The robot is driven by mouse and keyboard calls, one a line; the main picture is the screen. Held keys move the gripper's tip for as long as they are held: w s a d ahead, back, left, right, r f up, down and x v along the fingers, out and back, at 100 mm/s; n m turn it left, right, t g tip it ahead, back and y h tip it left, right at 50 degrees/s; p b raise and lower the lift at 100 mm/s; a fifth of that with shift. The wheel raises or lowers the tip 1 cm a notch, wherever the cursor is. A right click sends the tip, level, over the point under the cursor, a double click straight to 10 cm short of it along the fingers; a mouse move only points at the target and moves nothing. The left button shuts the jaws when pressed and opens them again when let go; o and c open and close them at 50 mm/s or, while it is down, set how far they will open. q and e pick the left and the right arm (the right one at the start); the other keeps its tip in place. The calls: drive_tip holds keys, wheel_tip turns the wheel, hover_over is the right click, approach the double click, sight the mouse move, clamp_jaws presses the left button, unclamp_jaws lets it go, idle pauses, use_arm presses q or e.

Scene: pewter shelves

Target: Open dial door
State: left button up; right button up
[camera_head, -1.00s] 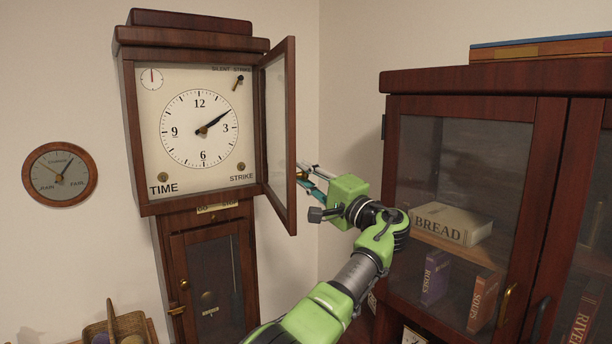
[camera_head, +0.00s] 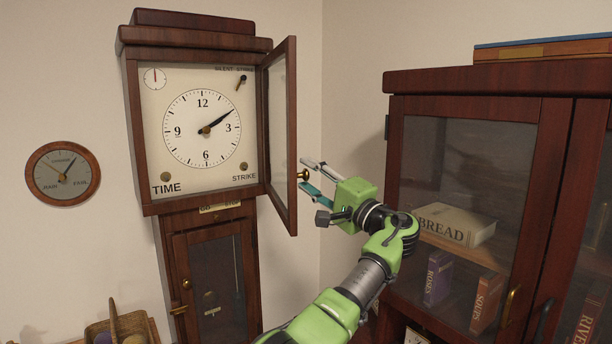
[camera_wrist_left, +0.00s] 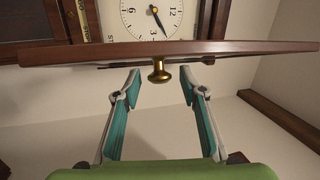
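The dial door (camera_head: 291,130) is a dark wood frame with a glass pane on the tall clock. It stands swung open to the right of the white dial (camera_head: 203,130). Its small brass knob (camera_head: 303,174) is on the outer side of the frame. My left gripper (camera_head: 306,175) is open beside the door, with its teal fingers spread around the knob. In the left wrist view the knob (camera_wrist_left: 158,72) sits between the fingertips of the open gripper (camera_wrist_left: 160,84), with a gap on each side. My right gripper is not in view.
A glass-fronted bookcase (camera_head: 480,84) stands close on the right of my arm. A round wall gauge (camera_head: 62,174) hangs at the left. A wicker basket (camera_head: 128,325) is at the lower left. The lower clock case (camera_head: 212,270) has its own door.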

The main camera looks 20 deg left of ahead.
use_arm(q)
drive_tip(key=v, duration=1)
drive_tip(key=shift+s+d+f, duration=0.1)
drive_tip(key=shift+d, duration=0.05)
